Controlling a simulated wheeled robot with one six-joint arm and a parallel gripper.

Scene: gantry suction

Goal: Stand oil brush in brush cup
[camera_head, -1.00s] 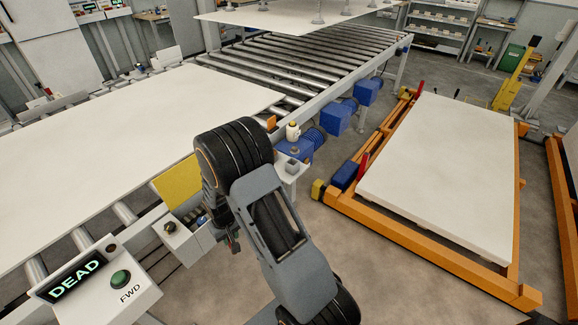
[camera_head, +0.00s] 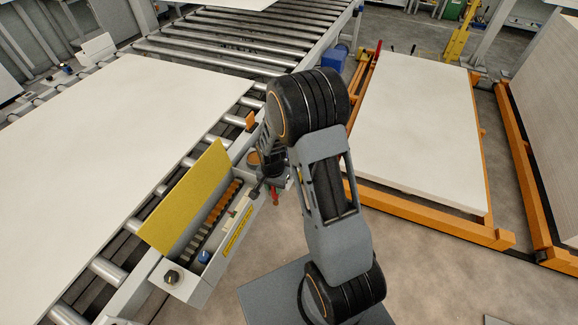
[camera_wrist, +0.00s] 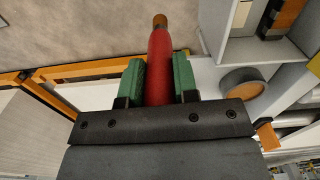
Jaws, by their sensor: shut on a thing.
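My gripper (camera_wrist: 159,85), with green pads, is shut on a red rod-like thing (camera_wrist: 160,65), which I take for the oil brush. Its narrow end is brown; the part behind the jaws is hidden. In the head view the red piece (camera_head: 275,199) hangs below my gripper (camera_head: 273,182), roughly upright. A round holder with a brown top (camera_wrist: 243,84), likely the brush cup, is right of the jaws in the wrist view. It also shows in the head view (camera_head: 254,158), just left of my gripper. The brush is beside it, apart from it in the wrist view.
An open box (camera_head: 207,273) with a raised yellow lid (camera_head: 185,200) holds a row of brown pieces and a blue-topped item (camera_head: 204,257). A roller conveyor carries a large white board (camera_head: 120,130). An orange-framed pallet (camera_head: 430,215) stands right on open floor.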

